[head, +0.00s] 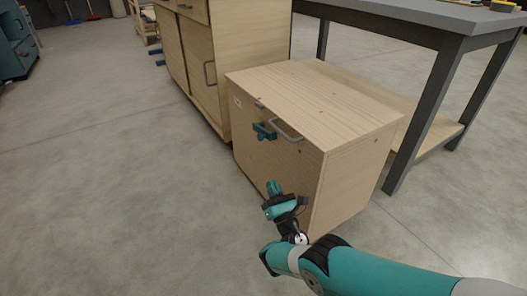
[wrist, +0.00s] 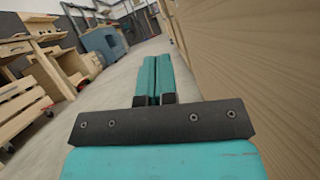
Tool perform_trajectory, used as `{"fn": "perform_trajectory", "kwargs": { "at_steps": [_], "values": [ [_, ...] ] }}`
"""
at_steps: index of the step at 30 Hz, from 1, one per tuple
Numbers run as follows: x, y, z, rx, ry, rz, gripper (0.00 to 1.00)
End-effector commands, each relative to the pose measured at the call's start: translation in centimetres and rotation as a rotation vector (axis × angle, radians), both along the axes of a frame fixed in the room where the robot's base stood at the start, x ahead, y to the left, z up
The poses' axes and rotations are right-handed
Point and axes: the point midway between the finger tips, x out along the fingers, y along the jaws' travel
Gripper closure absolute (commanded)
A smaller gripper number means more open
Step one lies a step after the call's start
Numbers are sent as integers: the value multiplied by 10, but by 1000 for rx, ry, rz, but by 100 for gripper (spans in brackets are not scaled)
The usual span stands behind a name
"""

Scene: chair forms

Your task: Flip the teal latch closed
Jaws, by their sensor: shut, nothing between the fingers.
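The teal latch (head: 264,131) is on the front face of a small wooden cabinet (head: 315,100), near its top edge. A grey handle (head: 287,131) is just to its right. I cannot tell from this view whether the latch is open or closed. My gripper (head: 273,187) is low in front of the same face, below the latch and apart from it. In the wrist view its two teal fingers (wrist: 157,75) are together with nothing between them. A wooden face fills the right of that view, and the latch is not seen there.
A taller wooden cabinet (head: 215,60) stands behind and left of the small one. A dark-legged workbench (head: 425,110) is on the right. Open concrete floor (head: 110,170) lies to the left. The wrist view shows wooden carts and shelving (wrist: 25,105) at left.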

Motion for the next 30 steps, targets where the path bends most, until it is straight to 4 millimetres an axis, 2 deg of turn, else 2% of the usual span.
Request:
{"fn": "perform_trajectory", "kwargs": {
  "at_steps": [3, 8, 10, 25, 30],
  "values": [
    [13, 5, 2, 2, -3, -2, 100],
    [40, 15, 16, 4, -4, -5, 100],
    [41, 16, 11, 0, -1, -5, 100],
    [57, 22, 22, 1, -1, -4, 100],
    [76, 30, 36, 5, -2, -5, 100]
  ]
}}
